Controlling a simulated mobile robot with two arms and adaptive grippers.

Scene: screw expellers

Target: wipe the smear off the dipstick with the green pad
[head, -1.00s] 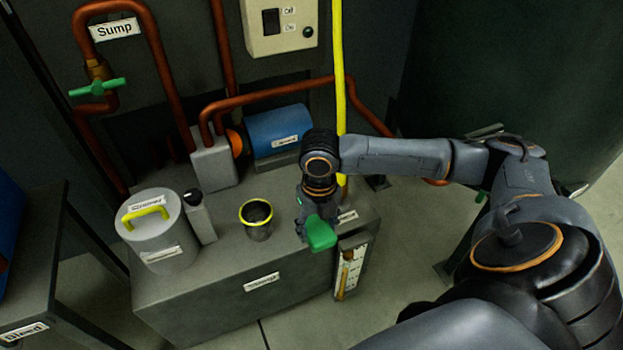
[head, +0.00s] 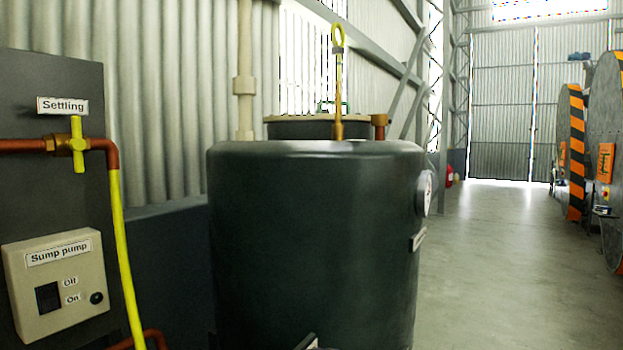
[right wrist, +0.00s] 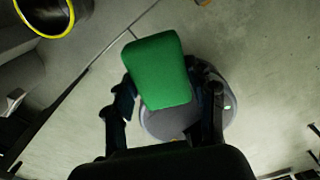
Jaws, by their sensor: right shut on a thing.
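The dipstick (head: 338,90) stands upright at the top of the dark green tank (head: 310,240) in the head view, with a yellow ring at its upper end. Its lower stretch looks golden-brown; I cannot tell which part of that is smear. The green pad (right wrist: 162,72) is in the right wrist view, between the fingers of my right gripper (right wrist: 165,92), which is shut on it. The pad is apart from the dipstick. My right gripper is outside the head view now, and my left gripper is in neither current view.
A settling valve (head: 77,145) with a yellow handle and a sump pump switch box (head: 58,283) are at the left. A yellow pipe (head: 123,255) runs down beside the tank. A yellow-rimmed cup (right wrist: 45,31) is near the pad. Open floor (head: 500,240) lies right of the tank.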

